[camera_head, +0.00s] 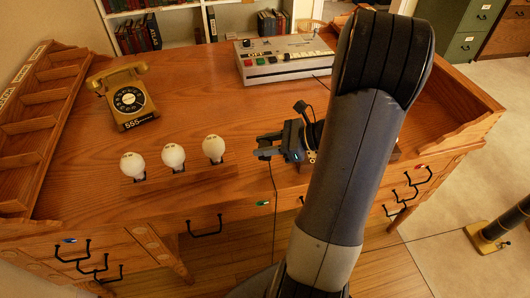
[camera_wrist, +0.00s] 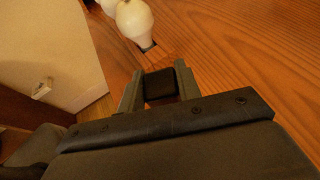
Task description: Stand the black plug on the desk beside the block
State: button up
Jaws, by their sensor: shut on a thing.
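My gripper (camera_wrist: 161,86) is shut on the black plug (camera_wrist: 160,84), a small dark block-like piece between the two grey fingers in the wrist view. In the head view my gripper (camera_head: 266,149) is over the front middle of the desk (camera_head: 215,105), right of the bulbs. The plug is too small and dark to make out there. A low wooden block (camera_head: 195,187) with three white bulbs lies along the desk's front, left of my gripper. The nearest bulb (camera_wrist: 135,20) shows just beyond the fingers. I cannot tell whether the plug touches the desk.
A yellow telephone (camera_head: 128,98) stands at the back left, and a grey device with coloured buttons (camera_head: 285,60) at the back. A wooden rack (camera_head: 40,120) lines the left edge. Hooks and drawers are on the desk front. The desk between phone and device is clear.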

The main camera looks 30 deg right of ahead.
jog(key=shift+f, duration=1.3)
jog(key=shift+f, duration=0.2)
jog(key=o, duration=1)
jog(key=shift+r, duration=0.15)
jog(key=shift+d+r, duration=0.15)
jog(key=v, duration=1.1)
jog(key=shift+s+d+p, duration=0.25)
jog(key=shift+d+p, duration=0.05)
